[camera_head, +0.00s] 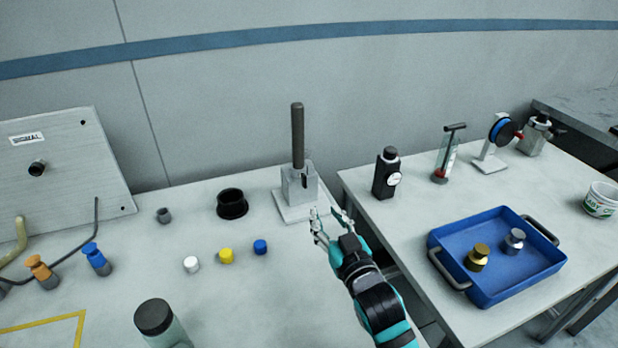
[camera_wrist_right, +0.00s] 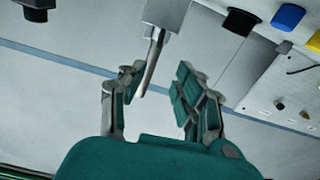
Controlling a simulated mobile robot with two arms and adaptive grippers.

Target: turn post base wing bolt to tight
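The post base (camera_head: 290,187) is a pale grey block on a flat plate at the back right of the left table, with a dark upright post (camera_head: 297,135). A small dark part on the block's front right, which looks like the wing bolt (camera_head: 305,182), is too small to read its angle. My right gripper (camera_head: 329,218) is open and empty, just in front and right of the base. In the right wrist view, the block (camera_wrist_right: 166,13) is at the top, and a slim grey part below it appears between the open fingers (camera_wrist_right: 155,90); contact cannot be told. My left gripper is out of view.
A black ring cup (camera_head: 232,205) stands left of the base. White, yellow and blue caps (camera_head: 260,247) lie in front. A gap separates the tables.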

